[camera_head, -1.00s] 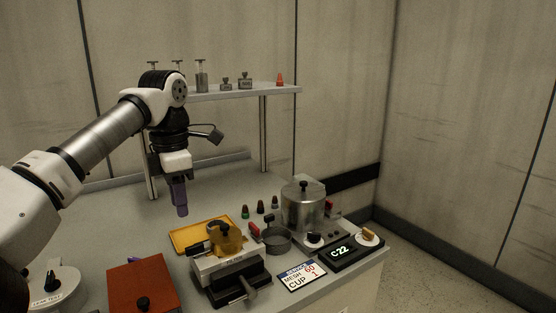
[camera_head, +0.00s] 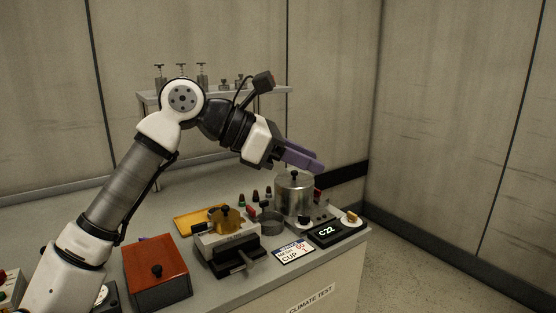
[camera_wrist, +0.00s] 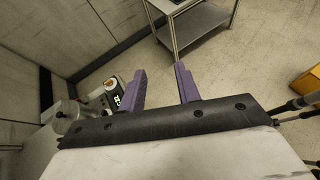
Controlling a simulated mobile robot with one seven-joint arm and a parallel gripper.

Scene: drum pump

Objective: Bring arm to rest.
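My gripper (camera_head: 303,158) is raised in the air above the right part of the bench, in front of the back wall, and points to the right and slightly down. In the wrist view its two purple fingers (camera_wrist: 160,88) stand apart with nothing between them, and the floor shows through the gap. The gripper looks clear of the metal pot (camera_head: 294,197), which stands below it with a dark knob on its lid. My arm reaches up from the lower left and bends at the elbow.
The bench holds a red box (camera_head: 157,272), a grey clamp device (camera_head: 229,241) with a yellow pot, a yellow tray (camera_head: 186,225), a sign card (camera_head: 293,251) and a C22 display (camera_head: 326,233). A shelf (camera_head: 262,92) with weights stands behind. The wrist view shows a metal table (camera_wrist: 196,28) and a yellow box (camera_wrist: 307,90).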

